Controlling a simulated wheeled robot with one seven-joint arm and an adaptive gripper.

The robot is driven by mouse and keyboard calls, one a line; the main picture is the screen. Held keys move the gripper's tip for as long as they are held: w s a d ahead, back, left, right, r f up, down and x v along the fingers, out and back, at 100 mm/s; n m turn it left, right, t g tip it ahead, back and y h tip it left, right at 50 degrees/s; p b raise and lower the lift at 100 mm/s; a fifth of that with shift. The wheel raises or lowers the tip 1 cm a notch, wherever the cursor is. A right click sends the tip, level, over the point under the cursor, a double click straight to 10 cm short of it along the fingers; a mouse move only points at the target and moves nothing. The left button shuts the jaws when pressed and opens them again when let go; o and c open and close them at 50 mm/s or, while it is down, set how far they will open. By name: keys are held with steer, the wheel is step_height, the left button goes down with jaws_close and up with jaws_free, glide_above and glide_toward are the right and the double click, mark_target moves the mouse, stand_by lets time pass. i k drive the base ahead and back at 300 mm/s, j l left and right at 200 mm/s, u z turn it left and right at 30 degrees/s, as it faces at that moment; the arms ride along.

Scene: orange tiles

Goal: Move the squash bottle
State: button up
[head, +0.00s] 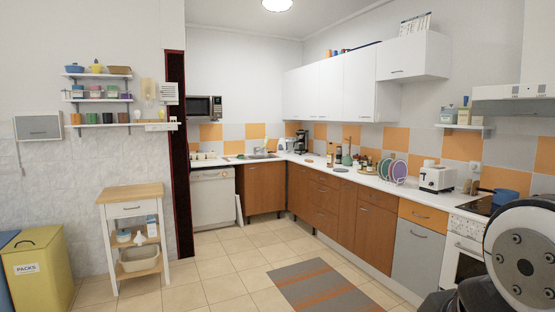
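Several small bottles stand on the long white counter, among them a dark reddish-brown bottle (330,156) and a green rounded vessel with a narrow neck (346,158). They are too small in the head view to tell which, if any, is the squash bottle. A part of my arm fills the lower right corner. My gripper is not in view.
The counter (312,163) forms an L along the back and right walls. It holds a coffee maker (302,141), colored plates (398,171) and a toaster (437,178). A wooden-topped trolley (131,193) and yellow bin (38,268) stand left. The tiled floor is open around a striped rug (318,286).

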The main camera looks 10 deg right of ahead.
mark_target(331, 151)
steer(key=i+u, duration=0.15)
steer(key=i, duration=0.45)
steer(key=i+u, duration=0.15)
steer(key=i, duration=0.45)
steer(key=i+l+u, duration=0.15)
steer(key=i, duration=0.5)
steer(key=i+j, duration=0.1)
steer(key=i, duration=1.8)
steer(key=i+l+z, duration=0.2)
steer(key=i+z, duration=0.2)
steer(key=i, duration=0.3)
steer(key=i+z, duration=0.4)
steer(key=i, duration=0.25)
steer(key=i+j+z, duration=0.2)
steer(key=i+z, duration=0.2)
steer(key=i, duration=0.3)
steer(key=i+z, duration=0.2)
steer(key=i, duration=0.6)
steer(key=i+j+z, duration=0.15)
steer(key=i, duration=0.65)
steer(key=i+j+z, duration=0.15)
steer(key=i+z, duration=0.25)
steer(key=i+j+z, duration=0.85)
steer(key=i+l, duration=0.05)
